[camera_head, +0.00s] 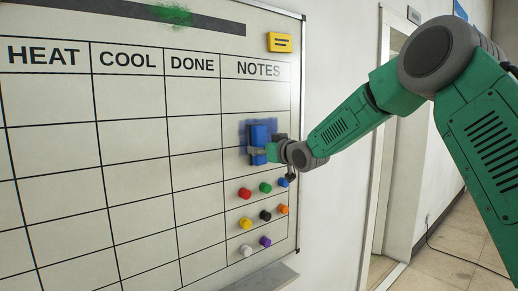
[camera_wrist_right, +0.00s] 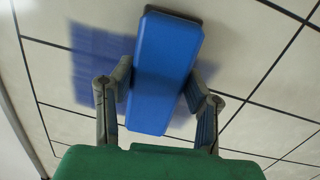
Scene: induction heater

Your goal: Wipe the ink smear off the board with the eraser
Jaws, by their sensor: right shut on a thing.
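The whiteboard (camera_head: 135,195) with a table grid fills the left of the head view. A blue ink smear (camera_head: 245,128) lies in the NOTES column, partly hidden behind the eraser and gripper; in the right wrist view the smear (camera_wrist_right: 88,62) shows on both sides of the eraser. The blue eraser (camera_head: 260,134) is at the smear, and it also shows in the right wrist view (camera_wrist_right: 165,65). My right gripper (camera_head: 268,152) is shut on the eraser, with a finger on each side. Whether the eraser touches the board is unclear. My left gripper is out of view.
Several coloured magnets (camera_head: 265,215) sit on the board below the eraser. A green smear (camera_head: 172,14) lies on the dark bar at the top, and a yellow label (camera_head: 279,42) is at the upper right. A ledge (camera_head: 255,279) juts out below. A doorway (camera_head: 385,150) is to the right.

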